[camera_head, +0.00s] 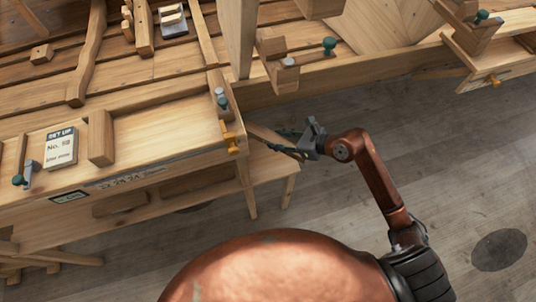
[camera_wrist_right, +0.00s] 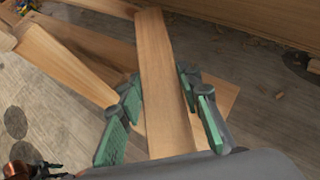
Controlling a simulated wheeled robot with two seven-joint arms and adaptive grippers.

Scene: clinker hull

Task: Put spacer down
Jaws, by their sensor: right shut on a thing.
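The spacer, a flat pale wooden strip (camera_wrist_right: 163,75), runs lengthwise between the green-padded fingers of my right gripper (camera_wrist_right: 165,118) in the wrist view. My right gripper is shut on it. In the head view my right gripper (camera_head: 292,143) is just right of the bench's front corner, and the strip (camera_head: 268,135) reaches from it toward the bench. The fingers hide part of the strip. I cannot tell whether the strip touches anything beneath it. My left gripper is not in view.
The workbench (camera_head: 160,135) holds a wooden block (camera_head: 100,138), a "SET UP" card (camera_head: 60,148) and clamps. A lower bench (camera_head: 270,165) stands beneath. Floor (camera_head: 400,130) is clear at right.

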